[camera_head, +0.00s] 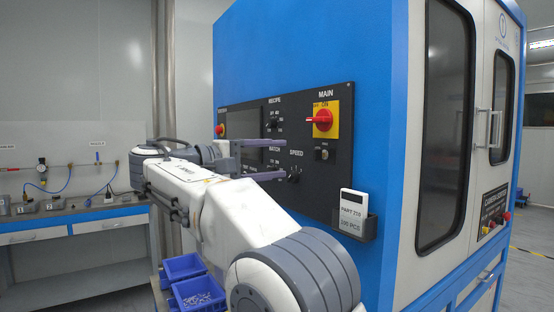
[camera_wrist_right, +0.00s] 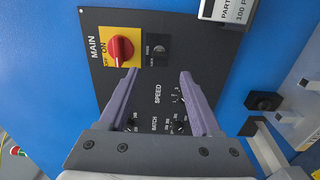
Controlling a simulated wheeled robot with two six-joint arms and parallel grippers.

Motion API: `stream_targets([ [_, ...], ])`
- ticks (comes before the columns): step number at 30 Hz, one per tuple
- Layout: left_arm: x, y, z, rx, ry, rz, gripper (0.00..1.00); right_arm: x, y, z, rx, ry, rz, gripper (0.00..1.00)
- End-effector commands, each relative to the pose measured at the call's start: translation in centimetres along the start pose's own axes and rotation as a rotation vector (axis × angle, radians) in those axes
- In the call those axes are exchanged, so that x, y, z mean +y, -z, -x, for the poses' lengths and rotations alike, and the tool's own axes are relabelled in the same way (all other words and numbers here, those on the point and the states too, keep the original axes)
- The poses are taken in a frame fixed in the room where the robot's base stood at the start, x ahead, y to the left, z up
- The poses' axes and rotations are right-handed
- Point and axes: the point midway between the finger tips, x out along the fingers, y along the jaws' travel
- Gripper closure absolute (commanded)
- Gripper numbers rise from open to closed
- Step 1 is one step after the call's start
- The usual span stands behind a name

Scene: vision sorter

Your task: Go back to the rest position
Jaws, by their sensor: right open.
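My right gripper (camera_head: 284,158) is open and empty, its two purple fingers spread in front of the black control panel (camera_head: 340,97) of the blue machine. In the right wrist view my right gripper (camera_wrist_right: 158,74) points at the panel, with the SPEED and BATCH dials (camera_wrist_right: 182,98) between and behind the fingers. The red MAIN switch (camera_head: 323,120) on its yellow plate is to the right of the fingers in the head view. The MAIN switch (camera_wrist_right: 119,52) shows beyond the left finger in the wrist view. Whether the fingers touch the panel is unclear. My left gripper does not show.
A card holder (camera_head: 354,220) with a PART 710 card sticks out from the machine front. Blue bins (camera_head: 184,268), one with small parts, stand below my right arm. A workbench (camera_head: 72,224) with hoses is at the left. Machine doors with handles (camera_head: 491,128) are at the right.

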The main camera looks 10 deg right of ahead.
Motion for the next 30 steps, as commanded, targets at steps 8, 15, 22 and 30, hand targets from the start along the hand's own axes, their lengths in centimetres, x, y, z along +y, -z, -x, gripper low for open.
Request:
stream_targets([
  [8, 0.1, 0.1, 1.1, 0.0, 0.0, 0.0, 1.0, -1.9, 0.5, 0.2, 0.097, 0.107, 0.082, 0.35],
  [15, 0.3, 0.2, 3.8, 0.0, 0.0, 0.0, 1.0, -12.5, -2.6, 3.8, 0.354, 0.544, 0.297, 0.35],
  [22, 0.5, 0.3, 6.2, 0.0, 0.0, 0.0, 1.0, -22.9, -12.9, 10.7, 0.44, 1.058, 0.37, 0.35],
  [30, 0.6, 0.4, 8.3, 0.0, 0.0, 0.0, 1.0, -29.5, -25.2, 17.2, 0.324, 1.523, 0.269, 0.35],
])
